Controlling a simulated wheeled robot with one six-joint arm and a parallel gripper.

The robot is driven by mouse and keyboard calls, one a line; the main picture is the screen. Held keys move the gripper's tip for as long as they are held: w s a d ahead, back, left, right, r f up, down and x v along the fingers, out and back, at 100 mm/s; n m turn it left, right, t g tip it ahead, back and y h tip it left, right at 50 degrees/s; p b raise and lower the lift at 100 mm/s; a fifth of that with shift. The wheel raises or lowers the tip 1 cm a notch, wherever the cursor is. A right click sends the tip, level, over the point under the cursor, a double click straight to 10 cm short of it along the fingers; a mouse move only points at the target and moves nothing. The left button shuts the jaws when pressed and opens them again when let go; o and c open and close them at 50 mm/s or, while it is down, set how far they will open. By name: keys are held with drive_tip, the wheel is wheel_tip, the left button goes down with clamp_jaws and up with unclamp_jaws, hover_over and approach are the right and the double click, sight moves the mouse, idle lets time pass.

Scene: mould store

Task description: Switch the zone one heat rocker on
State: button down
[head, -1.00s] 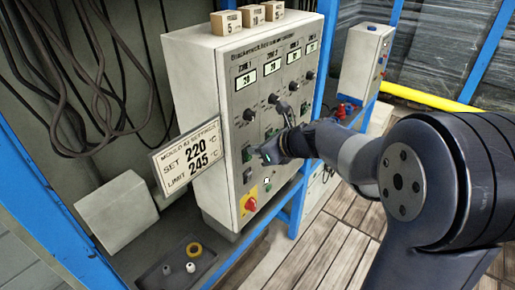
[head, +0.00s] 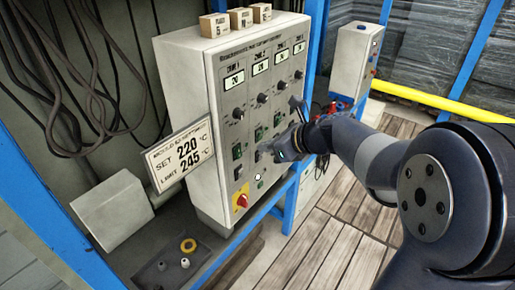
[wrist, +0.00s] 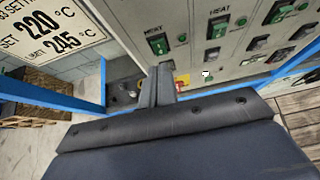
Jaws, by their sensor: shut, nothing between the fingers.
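The zone one heat rocker (head: 236,152) is a green switch in the leftmost column of the control cabinet's front panel (head: 212,120). In the wrist view this rocker (wrist: 158,44) sits under a HEAT label, just beyond my fingertips. I cannot tell which way it is tipped. My gripper (head: 283,153) is shut and empty in front of the panel, to the right of the rocker in the head view. In the wrist view my gripper's fingers (wrist: 160,76) point up towards the zone one column and partly cover a grey switch below the rocker. I see no clear contact.
A second zone's green rocker (wrist: 217,27) is close by on the right. A red and yellow main switch (head: 241,199) is low on the panel. A settings card (head: 182,153) juts from the cabinet's left side. Small blocks (head: 240,18) stand on top. A blue frame post (head: 318,60) stands right.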

drive_tip(key=r+v, duration=0.1)
drive_tip(key=v, duration=0.5)
drive_tip(key=shift+w+a, duration=0.15)
drive_tip(key=shift+a, duration=0.1)
drive_tip(key=shift+f, duration=0.1)
